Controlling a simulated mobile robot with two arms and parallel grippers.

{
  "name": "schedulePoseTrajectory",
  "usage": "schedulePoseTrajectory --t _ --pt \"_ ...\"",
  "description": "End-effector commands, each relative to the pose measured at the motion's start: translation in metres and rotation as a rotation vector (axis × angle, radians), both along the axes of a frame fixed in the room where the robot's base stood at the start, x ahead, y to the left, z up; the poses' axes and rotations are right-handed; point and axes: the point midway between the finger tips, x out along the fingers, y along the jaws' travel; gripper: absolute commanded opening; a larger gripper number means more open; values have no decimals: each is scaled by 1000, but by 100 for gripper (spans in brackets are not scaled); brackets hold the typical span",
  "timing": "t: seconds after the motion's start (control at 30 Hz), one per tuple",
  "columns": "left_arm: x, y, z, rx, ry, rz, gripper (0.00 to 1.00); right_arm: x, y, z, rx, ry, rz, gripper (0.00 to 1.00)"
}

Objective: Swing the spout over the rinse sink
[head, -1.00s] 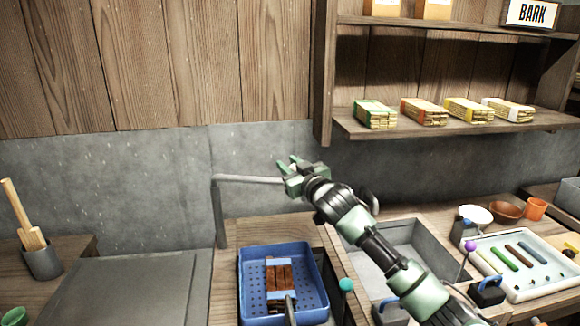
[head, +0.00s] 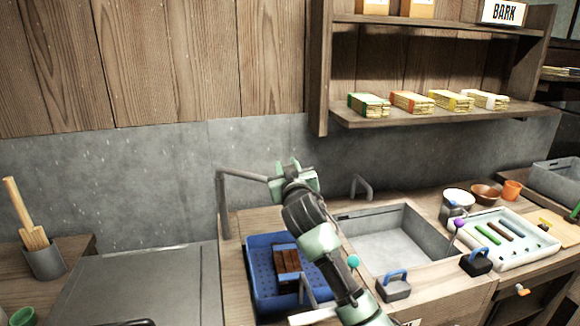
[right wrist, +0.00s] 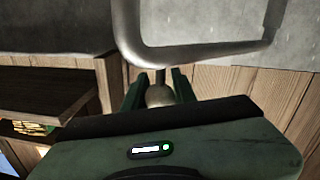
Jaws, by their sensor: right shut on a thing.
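The grey metal spout (head: 243,175) runs from an upright post (head: 223,205) behind the blue tray towards the right. My right gripper (head: 293,177) is at its outer end in the head view. In the right wrist view the bent spout tube (right wrist: 195,52) crosses in front of the right gripper (right wrist: 160,90), which is shut on a small rounded knob (right wrist: 160,95) below the tube. A grey basin (head: 395,245), which looks like the rinse sink, is right of my right arm and empty. The spout's outer end is partly hidden by the gripper. My left gripper is not in view.
A blue perforated tray (head: 262,300) with brown blocks stands left of my right arm. A small curved grey fitting (head: 361,187) stands behind the basin. A white tray (head: 510,250) and bowls are at the right. A wooden shelf (head: 440,112) with several bundles hangs above.

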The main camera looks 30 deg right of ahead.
Motion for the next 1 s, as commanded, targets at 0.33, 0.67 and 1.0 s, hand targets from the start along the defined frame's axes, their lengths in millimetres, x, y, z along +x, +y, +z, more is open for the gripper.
schedulePoseTrajectory --t 0.33,0.67,1.0 --pt "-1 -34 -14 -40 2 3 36 -16 27 2 5 -12 -125 0" --pt "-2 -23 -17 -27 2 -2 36 -24 34 3 3 -9 -182 0" --pt "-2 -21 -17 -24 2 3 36 -24 33 3 3 -8 -184 29"
